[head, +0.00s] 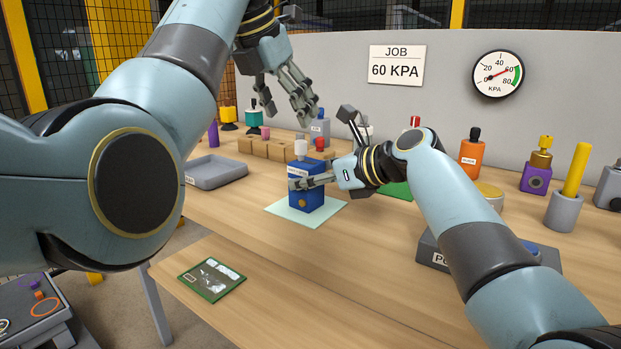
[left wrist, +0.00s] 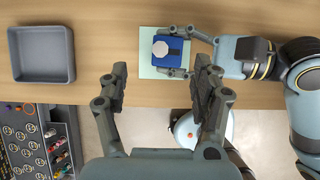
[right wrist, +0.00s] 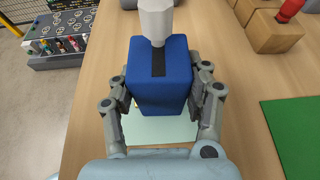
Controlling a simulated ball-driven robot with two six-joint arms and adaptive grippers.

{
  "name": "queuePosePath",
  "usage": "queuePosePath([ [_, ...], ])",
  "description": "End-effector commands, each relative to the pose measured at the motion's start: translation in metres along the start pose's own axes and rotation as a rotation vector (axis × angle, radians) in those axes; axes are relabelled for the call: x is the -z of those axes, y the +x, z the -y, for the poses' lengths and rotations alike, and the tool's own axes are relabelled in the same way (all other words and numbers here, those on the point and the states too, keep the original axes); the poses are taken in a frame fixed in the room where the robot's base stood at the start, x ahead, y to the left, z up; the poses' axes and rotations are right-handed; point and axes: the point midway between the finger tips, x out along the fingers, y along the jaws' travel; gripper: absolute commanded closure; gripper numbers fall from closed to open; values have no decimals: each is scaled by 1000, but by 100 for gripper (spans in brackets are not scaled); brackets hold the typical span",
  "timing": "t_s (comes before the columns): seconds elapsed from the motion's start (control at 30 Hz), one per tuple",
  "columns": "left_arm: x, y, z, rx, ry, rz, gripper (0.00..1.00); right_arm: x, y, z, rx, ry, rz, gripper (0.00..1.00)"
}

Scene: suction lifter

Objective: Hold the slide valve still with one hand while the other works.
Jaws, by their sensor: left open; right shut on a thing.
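The slide valve, taken to be the blue block (head: 306,197) with a white knob (head: 301,147) on top, stands upright on a pale green mat (head: 325,215). My right gripper (head: 300,183) is shut on its sides; in the right wrist view one finger of the right gripper (right wrist: 163,85) lies on each side of the block (right wrist: 160,95). A dark slot runs along the block's top beside the knob. My left gripper (head: 288,110) is open and empty, above the block. The left wrist view looks down on the block (left wrist: 172,55) and white knob (left wrist: 160,48) beyond the open fingers.
A grey tray (head: 215,175) lies left of the mat. Wooden blocks (head: 262,147) with coloured pegs stand behind it. A gauge (head: 498,75) reads near 60 beside a "JOB 60 KPA" sign (head: 396,66). A green-edged card (head: 212,279) lies at the front edge. Several fittings stand at the right.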

Motion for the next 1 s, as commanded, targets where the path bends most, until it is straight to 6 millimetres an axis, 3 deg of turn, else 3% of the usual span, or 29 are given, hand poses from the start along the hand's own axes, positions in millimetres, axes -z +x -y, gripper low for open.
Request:
queuePosePath([
  [0.3,1,51,0,2,1,-3,35,0,0,1,1,-1,0,89],
  [0.5,0,71,0,1,2,-1,35,0,0,1,1,-1,0,89],
  [0.93,0,78,0,0,2,0,35,0,0,1,1,-1,0,89],
  [1.0,0,78,0,0,3,0,44,0,0,1,2,-1,0,89],
])
